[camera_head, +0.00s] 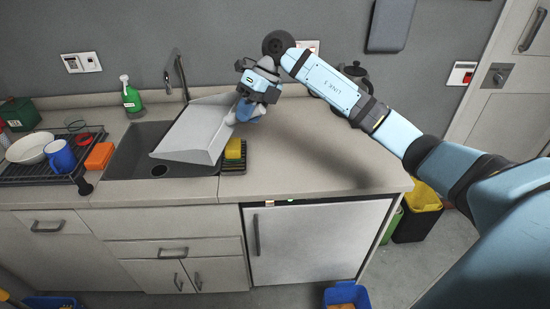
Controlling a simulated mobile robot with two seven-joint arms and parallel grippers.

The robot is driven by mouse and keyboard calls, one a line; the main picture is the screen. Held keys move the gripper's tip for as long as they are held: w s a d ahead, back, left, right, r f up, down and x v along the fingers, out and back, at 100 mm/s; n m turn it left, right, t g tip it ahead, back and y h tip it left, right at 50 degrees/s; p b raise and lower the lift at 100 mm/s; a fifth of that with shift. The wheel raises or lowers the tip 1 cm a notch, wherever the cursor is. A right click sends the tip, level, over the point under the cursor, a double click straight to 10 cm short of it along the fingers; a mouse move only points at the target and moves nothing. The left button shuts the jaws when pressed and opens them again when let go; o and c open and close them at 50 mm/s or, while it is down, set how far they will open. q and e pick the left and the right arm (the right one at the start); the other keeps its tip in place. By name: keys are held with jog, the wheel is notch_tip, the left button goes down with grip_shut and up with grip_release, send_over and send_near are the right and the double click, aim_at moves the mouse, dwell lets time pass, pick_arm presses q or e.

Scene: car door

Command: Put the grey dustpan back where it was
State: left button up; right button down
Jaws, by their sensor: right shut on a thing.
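The grey dustpan (195,132) is in the head view, above the sink and the counter edge beside it. Its broad pan points down to the left and its handle end is at the upper right. My right gripper (243,112) comes in from the right and is shut on the dustpan at that handle end. The gripper and its wrist hide most of the handle. My left gripper is not in view.
The sink (120,160) lies under the dustpan. A yellow sponge (233,149) sits close to the pan's right edge. A dish rack (35,172) and green spray bottle (131,98) are left. The counter (310,160) is clear on the right.

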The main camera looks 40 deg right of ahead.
jog(key=d+m+t+h+b, duration=0.4)
jog(key=d+m+t, duration=0.45)
jog(key=m, duration=0.55)
jog(key=shift+g, duration=0.25)
jog(key=f, duration=0.6)
jog(key=f+p, duration=0.1)
jog(key=f, duration=1.2)
jog(key=shift+s+f+p, duration=0.25)
jog(key=shift+s+p, duration=0.05)
jog(key=shift+p, duration=0.05)
jog(key=shift+f, duration=0.2)
jog(key=c, duration=0.9)
grip_release()
jog(key=shift+o, duration=0.2)
